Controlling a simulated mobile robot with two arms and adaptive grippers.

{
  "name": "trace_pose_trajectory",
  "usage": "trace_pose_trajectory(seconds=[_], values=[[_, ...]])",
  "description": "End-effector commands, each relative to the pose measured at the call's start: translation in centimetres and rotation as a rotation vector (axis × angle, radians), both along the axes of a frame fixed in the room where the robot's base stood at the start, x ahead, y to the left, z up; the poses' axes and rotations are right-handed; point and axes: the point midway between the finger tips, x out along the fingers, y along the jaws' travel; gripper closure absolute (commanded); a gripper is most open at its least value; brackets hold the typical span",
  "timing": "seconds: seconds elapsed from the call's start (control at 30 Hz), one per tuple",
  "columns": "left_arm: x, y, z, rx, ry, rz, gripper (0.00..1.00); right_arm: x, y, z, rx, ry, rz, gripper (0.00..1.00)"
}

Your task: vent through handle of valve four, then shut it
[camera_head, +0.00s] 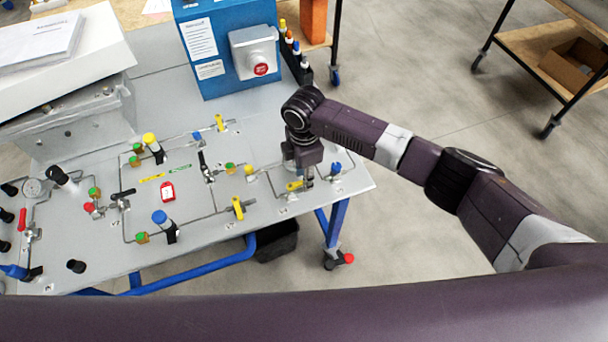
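A grey panel table (206,235) carries thin tubing and several valves. My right gripper (307,178) points down at the panel's right end, close beside a yellow handle (295,186). Its fingers are small and partly hidden, so I cannot tell whether they touch the handle or are open or shut. Other yellow handles stand at the back (219,123) and front middle (238,208). A black handle (207,167) is at the middle and another black handle (123,194) is further left. I cannot read which is valve four. My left gripper is out of view.
A blue box (228,45) with a red button (261,69) stands behind. A white binder (65,60) lies at back left. A black bin (275,241) sits below the table.

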Motion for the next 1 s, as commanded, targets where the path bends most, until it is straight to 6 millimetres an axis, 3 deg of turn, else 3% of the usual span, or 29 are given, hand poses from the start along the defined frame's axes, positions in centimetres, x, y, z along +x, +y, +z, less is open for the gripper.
trace_pose_trajectory(seconds=[0.17, 0.5, 0.7, 1.0], values=[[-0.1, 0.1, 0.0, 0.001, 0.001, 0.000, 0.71, 0.0, 0.0, 0.9, 0.001, -0.001, -0.001, 0.71], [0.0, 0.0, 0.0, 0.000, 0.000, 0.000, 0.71, 0.1, 0.0, 7.7, 0.002, -0.003, 0.002, 0.71], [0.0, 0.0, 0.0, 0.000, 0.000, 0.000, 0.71, 0.1, 0.0, 10.9, 0.002, -0.002, 0.000, 0.71], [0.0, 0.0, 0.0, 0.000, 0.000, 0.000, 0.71, 0.0, 0.0, 12.0, 0.000, 0.000, 0.000, 0.71]])
